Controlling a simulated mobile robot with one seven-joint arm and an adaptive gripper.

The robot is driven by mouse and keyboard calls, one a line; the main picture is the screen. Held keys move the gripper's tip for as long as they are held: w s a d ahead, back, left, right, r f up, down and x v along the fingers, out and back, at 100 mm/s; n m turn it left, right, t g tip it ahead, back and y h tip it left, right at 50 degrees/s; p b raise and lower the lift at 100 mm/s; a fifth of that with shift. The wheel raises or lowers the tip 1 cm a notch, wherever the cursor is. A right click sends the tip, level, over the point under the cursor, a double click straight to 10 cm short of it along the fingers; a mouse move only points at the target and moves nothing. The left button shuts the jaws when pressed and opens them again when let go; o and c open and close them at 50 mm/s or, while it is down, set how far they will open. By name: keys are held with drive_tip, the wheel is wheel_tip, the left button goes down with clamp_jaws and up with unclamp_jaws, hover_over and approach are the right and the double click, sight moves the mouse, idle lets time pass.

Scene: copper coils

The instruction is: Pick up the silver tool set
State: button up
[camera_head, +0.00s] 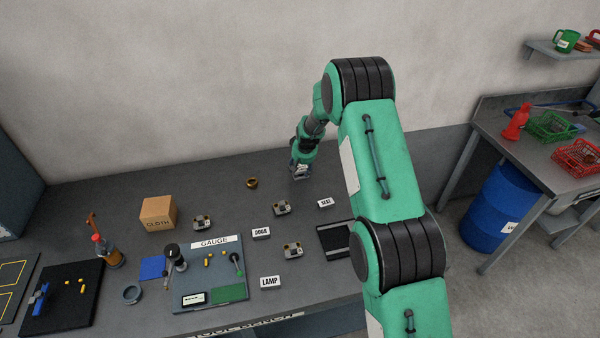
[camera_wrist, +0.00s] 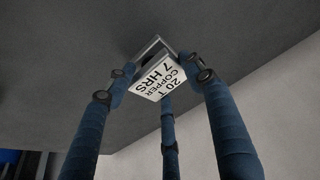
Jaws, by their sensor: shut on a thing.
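My gripper (camera_wrist: 162,76) has dark blue fingers. In the wrist view they are shut on a small silver piece (camera_wrist: 152,52) with a white label (camera_wrist: 159,77) reading "20 T COPPER 7 HRS". The label sits between the fingertips, and the silver frame shows behind it. In the head view, my gripper (camera_head: 301,172) is low at the far back of the bench, and the held piece is small and mostly hidden there. I cannot tell whether it touches the bench. No other thing is clearly marked as a silver tool set.
The grey bench (camera_head: 110,205) carries a copper ring (camera_head: 252,183), a cardboard box (camera_head: 158,213), a gauge board (camera_head: 210,290), a bottle (camera_head: 108,252) and a dark tray (camera_head: 335,240). Small labelled blocks, such as SEAT (camera_head: 325,202), stand near my arm. The wall is close behind.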

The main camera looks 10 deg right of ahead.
sight(299, 166)
drive_tip(key=shift+r, duration=0.15)
drive_tip(key=shift+w+r, duration=0.1)
drive_tip(key=shift+r, duration=0.9)
drive_tip(key=shift+v, duration=0.85)
drive_tip(key=s+r, duration=0.1)
drive_tip(key=s, duration=1.4)
drive_tip(key=shift+s+a, duration=0.2)
drive_tip(key=shift+a, duration=0.1)
drive_tip(key=shift+r, duration=0.1)
drive_tip(key=shift+d+p, duration=0.1)
drive_tip(key=shift+p, duration=0.2)
